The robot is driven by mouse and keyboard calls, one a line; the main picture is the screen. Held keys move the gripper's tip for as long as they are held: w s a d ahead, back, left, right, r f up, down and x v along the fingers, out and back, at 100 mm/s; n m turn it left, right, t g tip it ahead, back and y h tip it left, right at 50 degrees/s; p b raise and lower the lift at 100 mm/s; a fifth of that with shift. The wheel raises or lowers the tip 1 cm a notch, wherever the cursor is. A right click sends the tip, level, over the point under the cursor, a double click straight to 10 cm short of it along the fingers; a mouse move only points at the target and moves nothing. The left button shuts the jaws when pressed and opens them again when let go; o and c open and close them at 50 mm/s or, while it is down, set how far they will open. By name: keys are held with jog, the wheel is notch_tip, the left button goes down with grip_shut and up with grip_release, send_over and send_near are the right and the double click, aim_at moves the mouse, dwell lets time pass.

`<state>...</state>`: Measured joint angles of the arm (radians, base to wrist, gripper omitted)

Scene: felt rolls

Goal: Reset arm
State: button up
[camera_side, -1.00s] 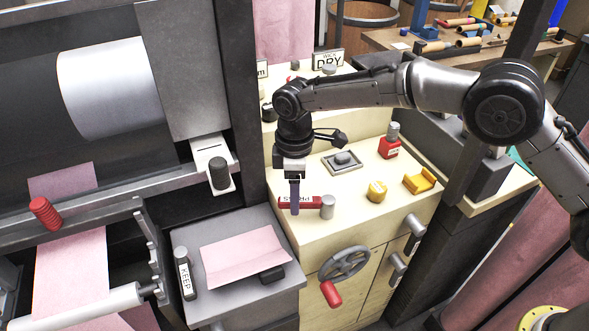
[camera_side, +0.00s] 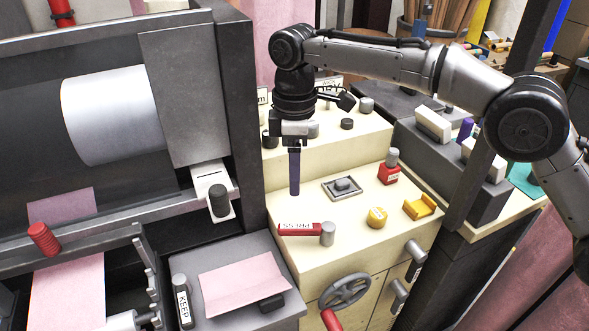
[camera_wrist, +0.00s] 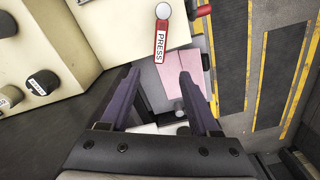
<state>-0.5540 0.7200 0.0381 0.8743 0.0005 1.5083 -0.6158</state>
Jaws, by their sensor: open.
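My gripper (camera_side: 294,192) points down above the cream cabinet top, behind the red PRESS lever (camera_side: 300,229), with clear space between them. In the wrist view my gripper's two dark purple fingers (camera_wrist: 158,74) are spread apart with nothing between their tips. The red PRESS lever also shows in the wrist view (camera_wrist: 160,42), beyond the fingertips. It lies across the cabinet top with a grey round knob at its right end in the side view. In the side view only one finger shows clearly; the other is hidden behind it.
A pink sheet (camera_side: 243,283) lies on the grey KEEP table. A large roller machine (camera_side: 112,103) stands left.

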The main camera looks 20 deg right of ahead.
dwell(0.3)
jog(key=s+d+r+m+t, duration=0.1)
jog(key=s+d+r+m, duration=0.1)
jog(key=s+d+r, duration=0.3)
jog(key=s+d+r+m+t, duration=0.1)
jog(key=s+d+r+m, duration=0.1)
jog(key=d, duration=0.5)
jog(key=s+d+r+m+t, duration=0.1)
jog(key=s+d+r+m, duration=0.1)
jog(key=s+d+r, duration=0.35)
jog(key=s+d+f+m+t, duration=0.1)
jog(key=s+d+f+m, duration=0.2)
jog(key=s, duration=0.6)
jog(key=s+d+f+m+t, duration=0.1)
jog(key=s+d+f+m, duration=0.3)
jog(key=s+d, duration=0.5)
notch_tip(320, 180, down, 3)
jog(key=shift+s+r+t, duration=0.15)
jog(key=shift+s+t, duration=0.15)
jog(key=shift+s, duration=0.1)
